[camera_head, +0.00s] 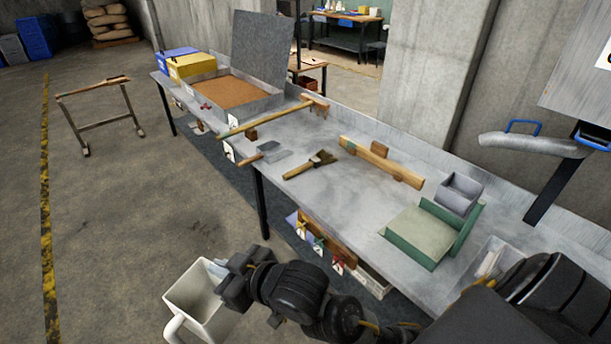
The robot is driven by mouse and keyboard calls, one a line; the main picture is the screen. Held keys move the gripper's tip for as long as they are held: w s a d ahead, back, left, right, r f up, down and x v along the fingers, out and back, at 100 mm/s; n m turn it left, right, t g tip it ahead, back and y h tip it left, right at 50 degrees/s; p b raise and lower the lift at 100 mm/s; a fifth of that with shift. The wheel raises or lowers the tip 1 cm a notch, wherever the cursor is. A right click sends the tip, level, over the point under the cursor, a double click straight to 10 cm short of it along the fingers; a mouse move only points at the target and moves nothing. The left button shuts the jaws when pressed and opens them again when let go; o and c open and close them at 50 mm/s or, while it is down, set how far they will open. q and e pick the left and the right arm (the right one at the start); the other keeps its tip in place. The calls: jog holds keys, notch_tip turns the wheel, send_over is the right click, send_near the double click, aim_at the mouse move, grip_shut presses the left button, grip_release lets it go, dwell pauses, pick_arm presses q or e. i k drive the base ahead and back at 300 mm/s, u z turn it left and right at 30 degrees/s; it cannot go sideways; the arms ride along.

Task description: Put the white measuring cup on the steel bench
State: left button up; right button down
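The white measuring cup (188,291) is an open-topped, square-sided vessel with a handle toward the lower left. It is at the lower middle-left, tilted, in the air in front of the steel bench (335,207). My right gripper (237,284) is at the cup's right wall and appears shut on its rim; the fingertips are partly hidden. The arm comes in from the lower right. The bench runs diagonally from upper left to lower right. My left gripper is not in view.
A brush (311,165), a scoop (267,152), a long-handled wooden tool (265,119) and a wooden bar (381,163) lie on the bench. A green box (426,234) and grey bin (459,194) stand at right. Bare steel lies between brush and green box.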

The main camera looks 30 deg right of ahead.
aim_at(354, 193)
jog(key=u, duration=0.05)
jog(key=i, duration=1.75)
jog(key=z, duration=0.95)
jog(key=i, duration=0.95)
jog(key=z, duration=1.35)
jog(key=i, duration=0.45)
jog(key=z, duration=0.4)
